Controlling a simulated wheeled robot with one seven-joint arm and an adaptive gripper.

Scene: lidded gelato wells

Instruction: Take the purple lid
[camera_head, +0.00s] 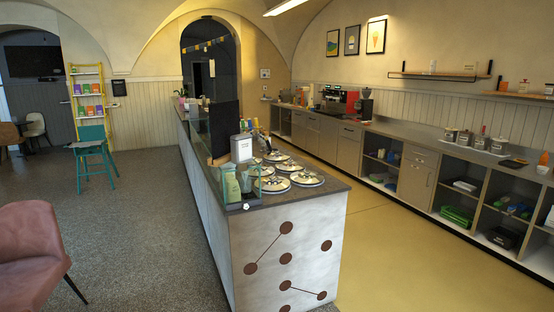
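Several round, shiny metal-looking lids cover wells in the dark top of the counter (331,187). One lid (307,179) is nearest the counter's right front corner, another lid (274,185) is left of it, and another lid (289,166) is behind. They are small here, and I cannot make out which one is purple. My gripper is not in view.
A glass guard (196,125) runs along the counter's left side. A white canister (241,147) and green cartons (231,184) stand near the lids. The yellow aisle floor (372,235) is clear. A pink chair (33,245) and teal stool (92,152) stand at left.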

